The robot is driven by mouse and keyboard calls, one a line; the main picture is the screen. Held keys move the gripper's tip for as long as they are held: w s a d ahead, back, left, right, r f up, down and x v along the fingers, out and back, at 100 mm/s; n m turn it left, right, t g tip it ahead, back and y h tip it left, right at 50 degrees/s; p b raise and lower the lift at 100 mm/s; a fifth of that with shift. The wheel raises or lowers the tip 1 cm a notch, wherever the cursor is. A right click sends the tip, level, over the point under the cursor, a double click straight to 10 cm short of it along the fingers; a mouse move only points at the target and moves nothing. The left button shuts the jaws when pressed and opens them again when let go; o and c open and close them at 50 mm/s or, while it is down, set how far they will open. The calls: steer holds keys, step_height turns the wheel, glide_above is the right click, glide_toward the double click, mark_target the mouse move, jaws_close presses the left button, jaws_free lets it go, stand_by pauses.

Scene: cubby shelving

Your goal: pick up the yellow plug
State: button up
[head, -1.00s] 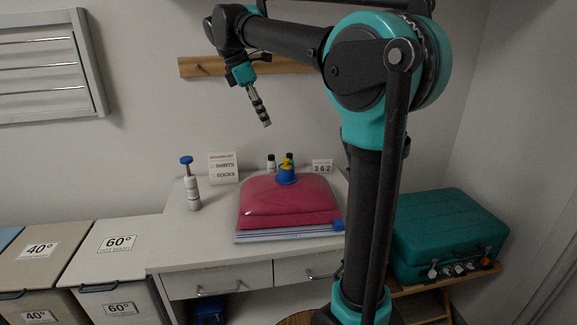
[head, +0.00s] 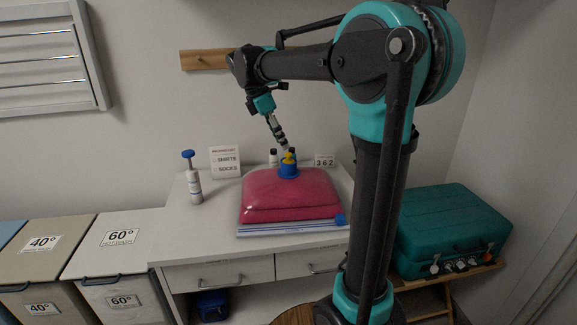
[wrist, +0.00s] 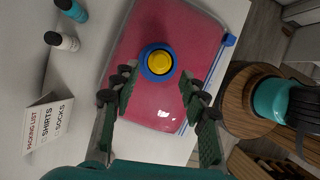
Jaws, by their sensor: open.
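The yellow plug (head: 289,157) stands in a blue round holder (head: 288,170) on top of a pink packed bag (head: 290,196) on the white desk. In the wrist view the yellow plug (wrist: 160,62) shows from above as a yellow disc inside the blue ring (wrist: 146,70). My gripper (head: 283,146) is open and empty, just above the plug in the head view. In the wrist view my gripper (wrist: 156,88) has one finger on each side below the plug, with the plug a little beyond the fingertips. I cannot tell the exact height gap.
Two small bottles stand behind the bag; the white one (wrist: 62,41) shows in the wrist view. A packing list card (head: 225,162), a blue-topped white dispenser (head: 192,178) and a 362 sign (head: 324,161) stand nearby. A teal suitcase (head: 450,225) is at right.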

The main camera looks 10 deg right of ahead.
mark_target(286, 154)
steer(key=x, duration=0.5)
steer(key=shift+c, duration=0.2)
steer(key=c, duration=0.9)
